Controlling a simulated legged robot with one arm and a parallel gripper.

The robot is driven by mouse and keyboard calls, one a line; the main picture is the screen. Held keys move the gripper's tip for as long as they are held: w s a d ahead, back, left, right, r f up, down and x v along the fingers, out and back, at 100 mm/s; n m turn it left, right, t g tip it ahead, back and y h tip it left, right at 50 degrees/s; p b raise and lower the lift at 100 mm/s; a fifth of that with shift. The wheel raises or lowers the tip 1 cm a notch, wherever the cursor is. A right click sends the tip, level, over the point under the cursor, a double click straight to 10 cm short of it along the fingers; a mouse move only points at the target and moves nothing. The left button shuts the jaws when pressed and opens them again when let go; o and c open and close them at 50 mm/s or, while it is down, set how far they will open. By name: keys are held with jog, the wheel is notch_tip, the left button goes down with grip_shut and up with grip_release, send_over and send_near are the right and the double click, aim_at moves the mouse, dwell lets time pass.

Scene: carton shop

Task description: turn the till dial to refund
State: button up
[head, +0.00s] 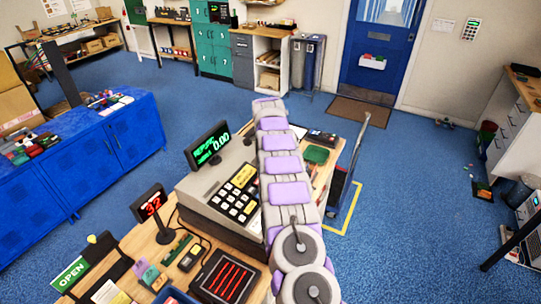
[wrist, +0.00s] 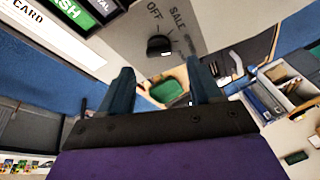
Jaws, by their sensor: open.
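The till (head: 209,168) is a beige-grey register with a black keypad on the wooden counter in the head view. Its raised screen (head: 208,146) shows green text and 0.00. In the wrist view, the black till dial (wrist: 159,46) sits on a grey panel, with the words OFF and SALE printed above it. A small pale mark shows on the knob's lower right; no refund label is readable. My gripper (wrist: 160,68) is open, its two dark blue fingers apart on either side below the dial, with nothing seen between them but background. The head view does not show the fingers or dial.
The counter also holds a red number display (head: 149,205), a dark tray with red bars (head: 224,280) and a green dish (head: 317,155). Blue cabinets (head: 110,150) stand at left. Open blue floor lies right of the counter, before the blue door (head: 381,45).

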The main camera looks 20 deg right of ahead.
jog(key=v, duration=1.2)
jog(key=shift+r+b, duration=0.25)
jog(key=shift+b, duration=0.05)
jog(key=shift+s+a, duration=0.1)
jog(key=s+a+n+g+y+b, duration=0.1)
jog(key=s+a+n+b, duration=0.15)
jog(key=s+a, duration=0.45)
jog(key=s+a+r+n+g+b, duration=0.1)
jog(key=s+a+n+b, duration=0.2)
jog(key=s, duration=0.8)
jog(key=s+a+n+y+b, duration=0.1)
jog(key=s+a+n+b, duration=0.1)
jog(key=s+a+n, duration=0.5)
jog(key=s+f+g+b, duration=0.1)
jog(key=s+f, duration=0.3)
jog(key=s, duration=0.7)
jog(key=s+a+f+n+g+b, duration=0.1)
jog(key=s+f, duration=0.3)
jog(key=s, duration=0.7)
jog(key=s+a+f+n+b, duration=0.1)
jog(key=s+f+b, duration=0.2)
jog(key=s, duration=0.8)
jog(key=shift+a+f+g, duration=0.2)
jog(key=shift+f+g, duration=0.2)
